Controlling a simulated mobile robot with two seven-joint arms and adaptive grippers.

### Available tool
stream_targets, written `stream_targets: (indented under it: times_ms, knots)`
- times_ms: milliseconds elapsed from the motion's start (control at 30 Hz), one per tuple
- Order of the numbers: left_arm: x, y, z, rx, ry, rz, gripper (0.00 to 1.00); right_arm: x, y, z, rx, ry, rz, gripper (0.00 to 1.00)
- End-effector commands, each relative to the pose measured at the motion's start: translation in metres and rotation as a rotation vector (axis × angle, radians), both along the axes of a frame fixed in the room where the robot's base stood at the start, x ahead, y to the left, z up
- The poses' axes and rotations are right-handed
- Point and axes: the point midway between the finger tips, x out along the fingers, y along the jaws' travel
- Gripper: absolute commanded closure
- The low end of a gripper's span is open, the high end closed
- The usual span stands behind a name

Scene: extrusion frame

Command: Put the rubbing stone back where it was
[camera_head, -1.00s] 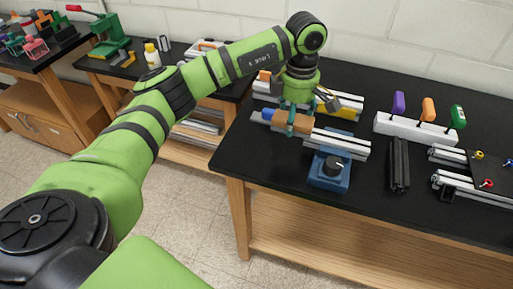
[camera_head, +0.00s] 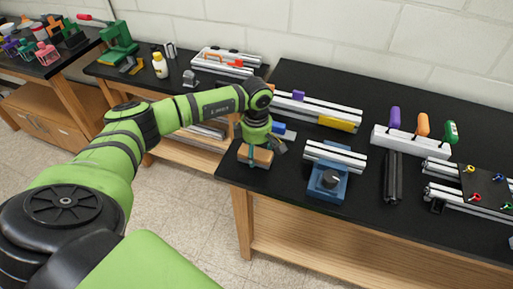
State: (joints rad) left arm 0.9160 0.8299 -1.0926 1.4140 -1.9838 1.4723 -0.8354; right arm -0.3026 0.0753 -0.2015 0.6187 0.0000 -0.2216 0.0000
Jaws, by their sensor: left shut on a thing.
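A tan-brown block (camera_head: 262,158), which I take to be the rubbing stone, is in my left gripper (camera_head: 256,150). The gripper points down and is shut on it. The block is at the front left corner of the black table (camera_head: 290,199), left of the blue vise; I cannot tell whether it touches the tabletop. My right gripper is not in view.
A blue vise (camera_head: 327,186) with a light extrusion (camera_head: 336,155) on top stands right of the block. Behind lies a long extrusion (camera_head: 315,107) with purple and yellow pieces. A white rack (camera_head: 410,141) holds coloured handles. A dark extrusion (camera_head: 393,178) lies before it.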

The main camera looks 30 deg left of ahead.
Motion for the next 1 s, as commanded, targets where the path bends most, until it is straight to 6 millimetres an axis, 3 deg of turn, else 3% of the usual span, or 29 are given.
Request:
stream_targets:
  times_ms: [300,333,367,833,1000]
  knots:
    - [0.000,0.000,-0.005,0.000,-0.001,0.000,0.68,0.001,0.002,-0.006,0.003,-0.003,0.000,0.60]
    - [0.000,0.000,-0.003,0.000,0.000,0.000,0.26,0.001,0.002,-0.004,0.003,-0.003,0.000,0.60]
    - [0.000,0.000,-0.003,0.000,0.000,0.000,0.14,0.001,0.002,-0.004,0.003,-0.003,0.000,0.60]
    - [0.001,0.000,0.003,0.000,-0.001,0.000,0.14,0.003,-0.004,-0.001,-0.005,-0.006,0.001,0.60]
    - [0.002,0.000,0.030,0.000,-0.006,0.000,0.14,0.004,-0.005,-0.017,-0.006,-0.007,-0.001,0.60]
